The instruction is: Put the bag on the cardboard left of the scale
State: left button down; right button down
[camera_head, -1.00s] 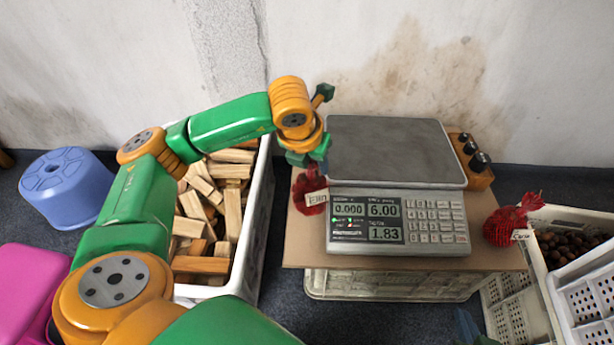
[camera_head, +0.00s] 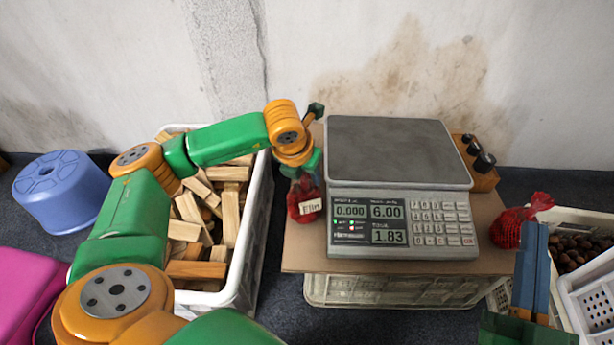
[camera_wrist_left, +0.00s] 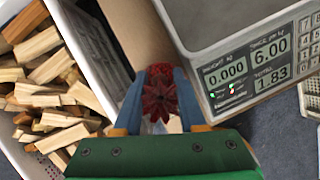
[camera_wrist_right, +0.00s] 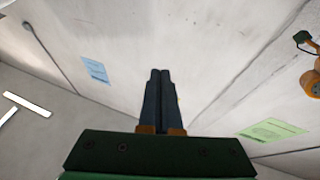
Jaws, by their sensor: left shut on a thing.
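A red net bag (camera_head: 302,202) with a white tag hangs from my left gripper (camera_head: 304,178), just left of the scale (camera_head: 394,235), over the cardboard's left edge strip. In the left wrist view the bag's gathered red top (camera_wrist_left: 160,97) is pinched between the blue fingers. The bag's underside is hidden in that view, and I cannot tell whether it touches the cardboard (camera_head: 300,257). My right gripper (camera_head: 536,240) is at the lower right with its blue fingers together; in the right wrist view the fingers (camera_wrist_right: 160,80) are shut and empty.
A white crate of wood blocks (camera_head: 262,190) stands left of the cardboard. A second red bag (camera_head: 508,229) lies right of the scale, by a chestnut crate (camera_head: 600,285). A wooden block with black knobs (camera_head: 480,175) adjoins the scale. A blue stool (camera_head: 62,190) is far left.

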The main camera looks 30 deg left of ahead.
jog(key=shift+r, duration=0.1)
pick_arm(q)
jog(key=shift+c, duration=2.4)
grip_release()
pick_arm(e)
jog(key=shift+s+r+t+y, duration=0.3)
jog(key=shift+r, duration=0.25)
